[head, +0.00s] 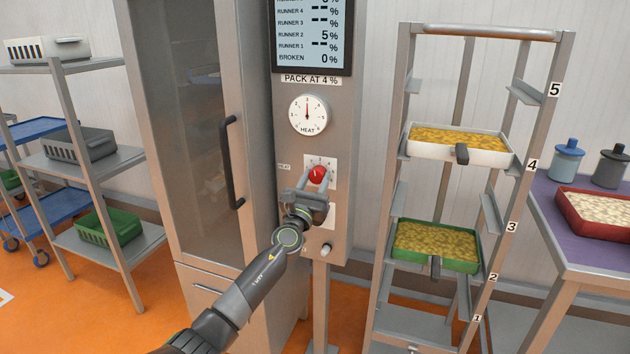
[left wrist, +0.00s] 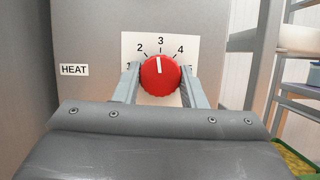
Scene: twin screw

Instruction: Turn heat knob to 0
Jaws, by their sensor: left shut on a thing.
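The heat knob (head: 318,175) is red and round with a white pointer line, on a white dial plate of the grey control column. In the left wrist view the knob (left wrist: 160,75) has its pointer almost straight up, close to the 3. The plate (left wrist: 190,48) shows 2, 3 and 4; the lower numbers are partly hidden by my fingers. My left gripper (head: 313,190) has its fingers on both sides of the knob, shut on it. A HEAT label (left wrist: 74,69) is left of the plate. My right gripper is not in view.
The HEAT gauge (head: 308,115) above has its needle pointing about straight up. A screen (head: 312,35) tops the column. A glass-door cabinet (head: 195,130) stands left, a rack with trays (head: 545,130) right. A small pale knob (head: 326,249) sits below.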

